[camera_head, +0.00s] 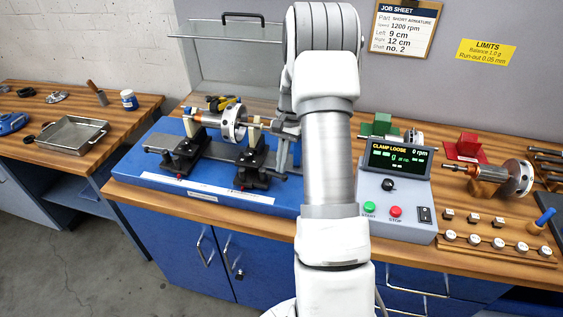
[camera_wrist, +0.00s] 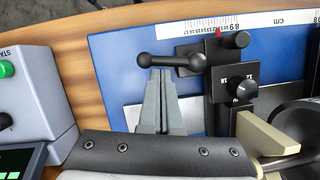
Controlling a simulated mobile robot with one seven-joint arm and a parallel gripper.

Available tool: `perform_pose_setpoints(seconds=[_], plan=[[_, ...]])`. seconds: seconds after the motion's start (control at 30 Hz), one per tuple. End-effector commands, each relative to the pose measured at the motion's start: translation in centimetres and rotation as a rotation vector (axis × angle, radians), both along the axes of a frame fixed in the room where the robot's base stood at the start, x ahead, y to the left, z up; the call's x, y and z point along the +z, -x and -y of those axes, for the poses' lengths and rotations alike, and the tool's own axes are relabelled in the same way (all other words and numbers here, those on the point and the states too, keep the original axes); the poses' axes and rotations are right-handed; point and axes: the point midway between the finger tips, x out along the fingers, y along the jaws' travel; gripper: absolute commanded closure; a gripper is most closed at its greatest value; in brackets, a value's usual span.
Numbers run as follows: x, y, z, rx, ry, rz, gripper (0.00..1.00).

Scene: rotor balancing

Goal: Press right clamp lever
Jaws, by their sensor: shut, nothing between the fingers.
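The right clamp lever (camera_wrist: 172,60) is a black bar with a ball at its left end, seen in the wrist view. It lies roughly level across the picture and joins the black right support (camera_wrist: 222,75). My gripper (camera_wrist: 161,72) is shut and empty, its grey fingertips right at the lever's bar near the ball. I cannot tell whether they touch it. In the head view my gripper (camera_head: 281,172) is beside the right support (camera_head: 252,160), partly behind my arm. The metal rotor (camera_head: 233,122) rests across the two supports. The display (camera_head: 397,160) reads "CLAMP LOOSE" and 0 rpm.
The blue base (camera_head: 140,170) carries both supports, with a cm scale (camera_wrist: 205,27) along its front. The control box (camera_head: 395,212) with green and red buttons stands close by on the right. Another rotor (camera_head: 512,178) and several small weights lie further right.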

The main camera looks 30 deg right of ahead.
Motion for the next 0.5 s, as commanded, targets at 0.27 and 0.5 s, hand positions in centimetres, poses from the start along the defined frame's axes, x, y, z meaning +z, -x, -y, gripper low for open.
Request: perform_pose_setpoints(seconds=[0.27,0.5], plan=[[0.02,0.14,-0.12,-0.040,0.000,0.002,1.00],[0.03,0.36,-0.27,-0.085,0.000,0.001,1.00]])
